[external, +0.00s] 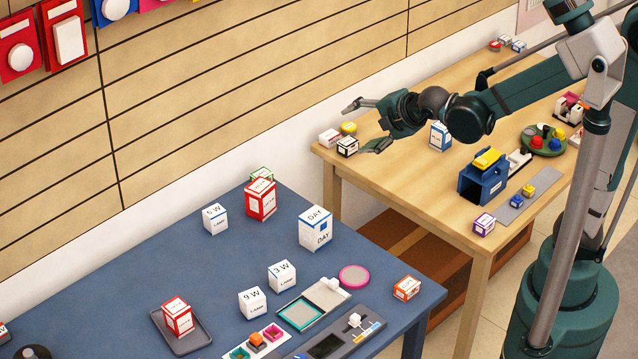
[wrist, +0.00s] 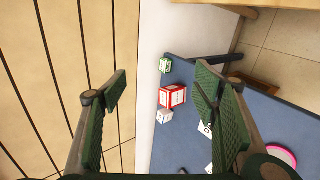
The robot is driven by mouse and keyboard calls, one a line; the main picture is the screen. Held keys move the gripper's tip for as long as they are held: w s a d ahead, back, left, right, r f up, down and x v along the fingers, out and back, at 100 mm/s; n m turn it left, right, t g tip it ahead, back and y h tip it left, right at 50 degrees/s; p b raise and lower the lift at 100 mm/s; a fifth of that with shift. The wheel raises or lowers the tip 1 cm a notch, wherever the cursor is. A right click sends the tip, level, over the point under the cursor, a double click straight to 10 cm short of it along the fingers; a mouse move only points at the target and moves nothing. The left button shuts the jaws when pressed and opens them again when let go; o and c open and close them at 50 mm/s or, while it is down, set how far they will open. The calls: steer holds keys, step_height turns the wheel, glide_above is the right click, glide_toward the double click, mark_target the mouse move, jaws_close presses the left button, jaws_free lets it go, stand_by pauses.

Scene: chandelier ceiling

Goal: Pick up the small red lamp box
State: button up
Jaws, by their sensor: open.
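A small red and white lamp box (external: 178,317) stands on a dark tray (external: 207,338) at the front left of the blue table in the external view. A larger red and white box (external: 261,199) stands near the table's back edge; it appears to be the red box in the wrist view (wrist: 172,96). My gripper (external: 362,127) is open and empty, raised by the wall, far from the small box. Its spread fingers (wrist: 162,85) frame the wrist view, where I cannot make out the small box on the tray.
White lamp boxes (external: 215,219) (external: 282,276) (external: 252,302) and a larger white DAY box (external: 316,229) stand on the blue table (external: 120,275). A green box (wrist: 165,65) is beside the large red one. An orange-red box (external: 407,288) is at the right. The slatted wall (external: 220,90) bounds the back.

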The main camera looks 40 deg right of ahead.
steer(key=w+a+f+n+t+y+b, duration=0.1)
steer(key=w+a+f+n+t+b, duration=0.1)
steer(key=w+a+f+n, duration=0.7)
steer(key=n+t+y+b, duration=0.1)
steer(key=n+b, duration=0.1)
steer(key=n, duration=0.8)
glide_toward(266, 187)
steer(key=x, duration=0.5)
steer(key=shift+w, duration=0.1)
steer(key=shift+b+x, duration=0.8)
steer(key=shift+x, duration=2.5)
steer(key=shift+a+f, duration=0.1)
steer(key=shift+b+x, duration=0.75)
steer(key=shift+x, duration=1.8)
steer(key=shift+a+f, duration=0.1)
steer(key=shift+a, duration=0.05)
steer(key=c, duration=1)
